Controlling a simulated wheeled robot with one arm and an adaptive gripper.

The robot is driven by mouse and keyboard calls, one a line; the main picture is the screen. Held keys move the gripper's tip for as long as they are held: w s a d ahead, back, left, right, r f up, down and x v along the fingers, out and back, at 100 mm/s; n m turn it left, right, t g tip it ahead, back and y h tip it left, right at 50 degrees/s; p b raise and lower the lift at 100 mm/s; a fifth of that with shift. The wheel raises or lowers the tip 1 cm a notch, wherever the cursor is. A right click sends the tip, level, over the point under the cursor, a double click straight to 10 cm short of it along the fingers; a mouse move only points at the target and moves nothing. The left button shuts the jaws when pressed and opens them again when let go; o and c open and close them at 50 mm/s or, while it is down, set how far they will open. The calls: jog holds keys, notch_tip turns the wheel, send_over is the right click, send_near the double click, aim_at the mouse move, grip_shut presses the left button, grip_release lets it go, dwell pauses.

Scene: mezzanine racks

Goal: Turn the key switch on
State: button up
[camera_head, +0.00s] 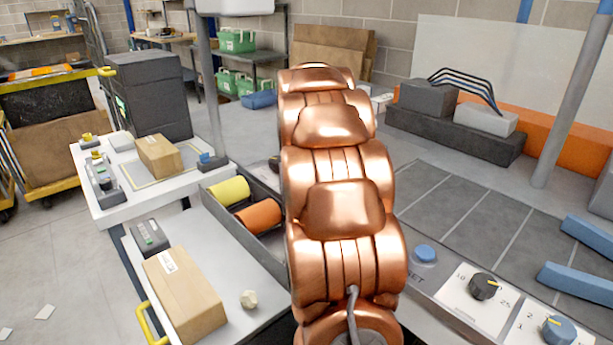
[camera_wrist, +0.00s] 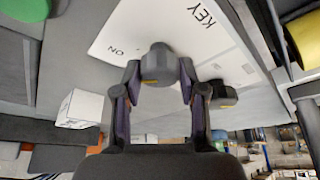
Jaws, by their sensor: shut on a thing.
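The key switch (camera_wrist: 158,60) shows in the wrist view as a dark grey knob on a white plate (camera_wrist: 110,40) printed "KEY" and "ON". The lettering is tilted and partly upside down in this view. My gripper (camera_wrist: 159,80) has one finger on each side of the knob and is shut on it. The knob's pointer and its exact angle are not clear, as the knob is seen from the side. In the head view my copper arm covers the middle, so the key switch and the gripper are hidden there.
In the head view, a blue button (camera_head: 425,253), a black dial (camera_head: 484,286) and a blue dial (camera_head: 558,330) sit right of my arm. A tray with a yellow roll (camera_head: 229,190) and an orange roll (camera_head: 259,213), and a cardboard box (camera_head: 184,295), stand left.

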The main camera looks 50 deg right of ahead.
dwell(0.4)
jog(key=o, duration=1.1)
jog(key=v, duration=1.2)
